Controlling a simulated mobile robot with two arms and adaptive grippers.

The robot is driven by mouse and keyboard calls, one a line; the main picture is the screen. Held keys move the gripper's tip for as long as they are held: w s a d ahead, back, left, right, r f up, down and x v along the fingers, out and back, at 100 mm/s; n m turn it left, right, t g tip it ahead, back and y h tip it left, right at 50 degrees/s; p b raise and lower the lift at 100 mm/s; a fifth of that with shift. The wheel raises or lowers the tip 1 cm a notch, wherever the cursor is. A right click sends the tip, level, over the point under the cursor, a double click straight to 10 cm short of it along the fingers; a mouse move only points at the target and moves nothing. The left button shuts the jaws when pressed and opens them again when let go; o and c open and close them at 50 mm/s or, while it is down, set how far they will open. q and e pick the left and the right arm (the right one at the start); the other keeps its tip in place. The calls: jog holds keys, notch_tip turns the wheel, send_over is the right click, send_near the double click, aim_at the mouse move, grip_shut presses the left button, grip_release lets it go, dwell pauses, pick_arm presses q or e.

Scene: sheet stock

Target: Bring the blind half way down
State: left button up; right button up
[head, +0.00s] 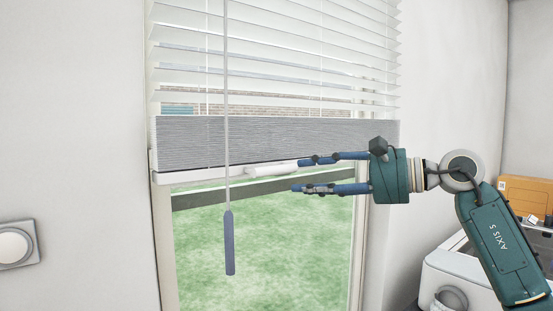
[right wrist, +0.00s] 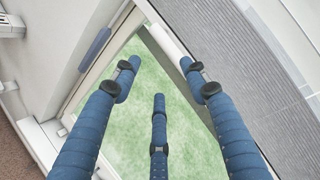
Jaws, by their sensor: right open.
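The blind (head: 275,50) has white slats above a wide grey textured band (head: 250,143), which also shows in the right wrist view (right wrist: 255,60). A short white handle (head: 270,170) sticks out at the band's lower edge; in the right wrist view it is a white bar (right wrist: 172,38). A thin cord with a blue-grey grip (head: 229,243) hangs at the left of the window. My right gripper (head: 305,175) is open and empty, fingers pointing left, close to the handle's right end. No contact with the handle shows. My left gripper is out of view.
Green ground shows through the window glass below the band. A round white wall control (head: 14,245) is at the left. A white machine (head: 455,280) and a cardboard box (head: 527,196) stand at the right. The space before the lower window is clear apart from the cord.

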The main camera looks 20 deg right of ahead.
aim_at(279, 173)
jog(key=shift+n+h, duration=0.6)
jog(key=shift+n, duration=0.3)
jog(key=w+a+p, duration=0.2)
jog(key=w+a+r+p, duration=0.1)
jog(key=w+a+p, duration=0.1)
jog(key=w, duration=0.1)
jog(key=shift+w+a+r+p, duration=0.1)
jog(key=shift+a+r+p, duration=0.05)
jog(key=shift+a+p, duration=0.25)
jog(key=shift+w+a+f, duration=0.3)
jog(key=shift+w+a, duration=0.1)
jog(key=shift+w, duration=0.15)
grip_shut()
jog(key=shift+f, duration=0.1)
